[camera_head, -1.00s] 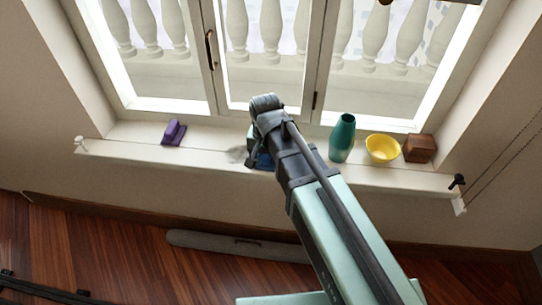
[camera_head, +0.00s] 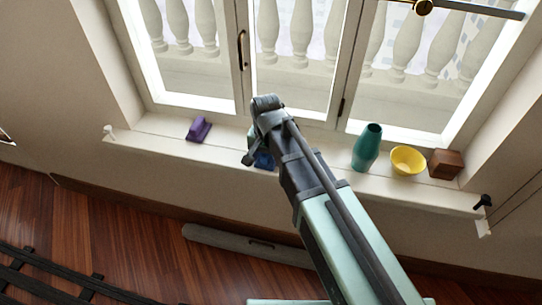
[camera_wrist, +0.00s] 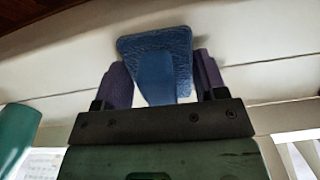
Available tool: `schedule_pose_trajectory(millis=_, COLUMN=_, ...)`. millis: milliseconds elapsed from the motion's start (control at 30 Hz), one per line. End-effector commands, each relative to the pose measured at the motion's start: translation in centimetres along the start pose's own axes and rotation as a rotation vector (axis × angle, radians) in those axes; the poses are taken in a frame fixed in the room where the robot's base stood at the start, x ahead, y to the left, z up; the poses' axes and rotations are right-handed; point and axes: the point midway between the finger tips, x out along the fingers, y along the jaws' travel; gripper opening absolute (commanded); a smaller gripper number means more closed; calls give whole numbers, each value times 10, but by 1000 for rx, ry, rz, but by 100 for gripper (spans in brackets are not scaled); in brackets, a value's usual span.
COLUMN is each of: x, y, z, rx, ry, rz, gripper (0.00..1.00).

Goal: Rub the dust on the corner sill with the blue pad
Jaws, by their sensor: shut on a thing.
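The blue pad (camera_wrist: 158,62) is held between the two dark fingers of my gripper (camera_wrist: 160,78) in the wrist view. Its broad blue face lies over the white sill (camera_wrist: 70,75). In the head view the gripper (camera_head: 260,158) is low at the sill (camera_head: 330,178), with a bit of blue showing under it. I cannot tell whether the pad touches the sill. No dust shows on the sill now; the patch where it was seen earlier is behind my gripper and arm.
A purple block-like thing (camera_head: 198,130) is on the sill to the left. A teal vase (camera_head: 367,148), a yellow bowl (camera_head: 408,160) and a brown box (camera_head: 446,164) stand to the right. The window frame (camera_head: 243,60) rises behind. A grey bar (camera_head: 240,243) lies on the floor.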

Motion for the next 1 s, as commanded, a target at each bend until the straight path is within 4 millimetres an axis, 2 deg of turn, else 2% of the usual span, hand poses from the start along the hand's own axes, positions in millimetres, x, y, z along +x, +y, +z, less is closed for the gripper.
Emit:
schedule_pose_trajectory(millis=300, x=1, y=-32, z=1, rx=-2, ry=0, rz=0, gripper=46)
schedule_pose_trajectory(millis=533, x=1, y=-36, z=1, rx=0, ry=0, rz=0, gripper=46)
schedule_pose_trajectory(millis=800, x=-1, y=-64, z=2, rx=-1, ry=0, rz=0, gripper=46)
schedule_pose_trajectory(millis=1000, x=-1, y=-67, z=3, rx=0, ry=0, rz=1, gripper=46)
